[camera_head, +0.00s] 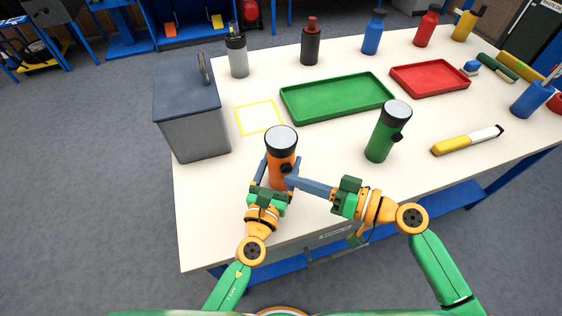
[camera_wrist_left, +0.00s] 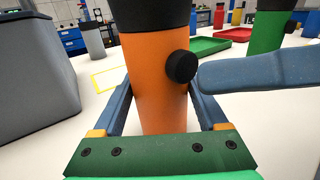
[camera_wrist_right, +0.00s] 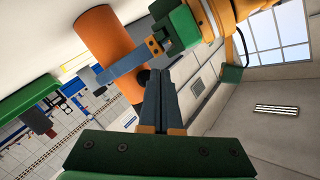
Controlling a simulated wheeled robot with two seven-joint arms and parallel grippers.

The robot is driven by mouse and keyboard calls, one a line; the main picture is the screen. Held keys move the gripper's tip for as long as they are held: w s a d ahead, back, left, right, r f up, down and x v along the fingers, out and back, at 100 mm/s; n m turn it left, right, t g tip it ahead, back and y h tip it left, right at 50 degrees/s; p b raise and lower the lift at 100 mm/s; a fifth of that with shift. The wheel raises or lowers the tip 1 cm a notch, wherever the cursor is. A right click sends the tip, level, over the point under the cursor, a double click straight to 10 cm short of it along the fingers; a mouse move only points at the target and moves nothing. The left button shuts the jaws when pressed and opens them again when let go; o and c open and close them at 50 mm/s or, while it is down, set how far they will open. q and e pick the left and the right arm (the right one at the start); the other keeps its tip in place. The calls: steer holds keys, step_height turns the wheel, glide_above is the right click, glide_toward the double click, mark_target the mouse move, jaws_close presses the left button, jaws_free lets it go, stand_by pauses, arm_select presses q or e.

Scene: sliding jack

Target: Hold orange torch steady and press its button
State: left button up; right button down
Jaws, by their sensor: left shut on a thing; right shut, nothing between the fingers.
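The orange torch (camera_head: 280,165) stands upright near the front left of the table, with a black head and a round black button (camera_head: 286,168) on its right side. My left gripper (camera_head: 274,170) is shut around the torch body, one finger on each side, as the left wrist view (camera_wrist_left: 155,95) also shows. My right gripper (camera_head: 291,181) is shut and empty, its fingertips pointing left at the button. In the left wrist view the right fingertips (camera_wrist_left: 203,76) are at or very near the button (camera_wrist_left: 181,66); I cannot tell whether they touch.
A green torch (camera_head: 384,133) stands to the right. A grey bin (camera_head: 196,125) is at the left edge. Green (camera_head: 335,98) and red (camera_head: 430,79) trays lie behind, next to a yellow outlined square (camera_head: 259,117). A yellow-and-white marker (camera_head: 467,140) lies at right. Several bottles line the back.

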steer(key=shift+w+a, duration=0.15)
steer(key=shift+w, duration=0.4)
stand_by(0.4)
steer(key=shift+s, duration=0.55)
steer(key=s+d, duration=0.2)
steer(key=s, duration=0.3)
steer(key=shift+s, duration=0.4)
steer(key=shift+d, duration=0.1)
